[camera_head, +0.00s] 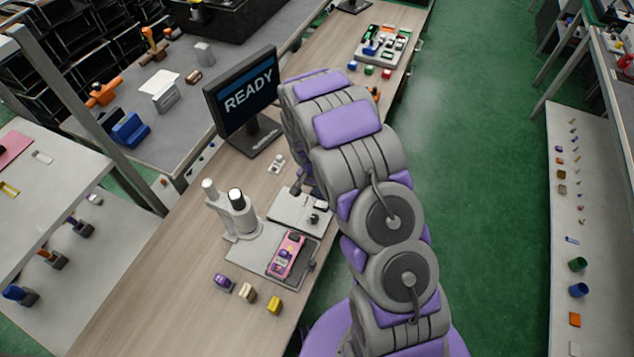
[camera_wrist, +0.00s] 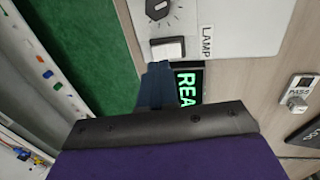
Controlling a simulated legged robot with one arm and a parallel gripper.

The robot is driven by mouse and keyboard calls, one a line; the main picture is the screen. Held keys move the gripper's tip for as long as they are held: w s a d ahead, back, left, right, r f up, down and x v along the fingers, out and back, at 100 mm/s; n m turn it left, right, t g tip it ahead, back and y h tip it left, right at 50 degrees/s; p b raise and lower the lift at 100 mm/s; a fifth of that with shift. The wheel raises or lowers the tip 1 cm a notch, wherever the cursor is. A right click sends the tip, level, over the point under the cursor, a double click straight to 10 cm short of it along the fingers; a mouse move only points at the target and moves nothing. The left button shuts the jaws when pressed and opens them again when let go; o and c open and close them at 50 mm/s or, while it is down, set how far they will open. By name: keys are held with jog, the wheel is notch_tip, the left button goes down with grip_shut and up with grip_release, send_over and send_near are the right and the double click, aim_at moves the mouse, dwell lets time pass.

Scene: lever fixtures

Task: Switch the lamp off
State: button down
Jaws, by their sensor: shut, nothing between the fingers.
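The pale panel with a "LAMP" label (camera_wrist: 206,41) is at the top of the wrist view. On it are a white rocker switch (camera_wrist: 167,48) in a dark frame and a black dial (camera_wrist: 157,9). My gripper (camera_wrist: 158,68) is shut and empty, its dark blue fingertips just below the rocker in the picture. I cannot tell whether they touch it. A black display with green letters "REA" (camera_wrist: 187,87) shows beside the fingers, partly hidden. In the head view my gripper (camera_head: 297,190) is over the pale panel (camera_head: 284,208), mostly hidden by my arm.
A monitor reading "READY" (camera_head: 246,92) stands behind the panel on the wooden bench (camera_head: 133,290). A white two-cylinder fixture (camera_head: 236,212) and a pink device (camera_head: 286,256) are nearby. A small fixture marked "PASS" (camera_wrist: 299,91) is at right in the wrist view. Green floor (camera_head: 465,140) lies open at right.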

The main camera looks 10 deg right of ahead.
aim_at(324, 204)
jog(key=f, duration=0.3)
jog(key=shift+s+d+f, duration=0.2)
jog(key=shift+d+f, duration=0.1)
jog(key=shift+f, duration=0.1)
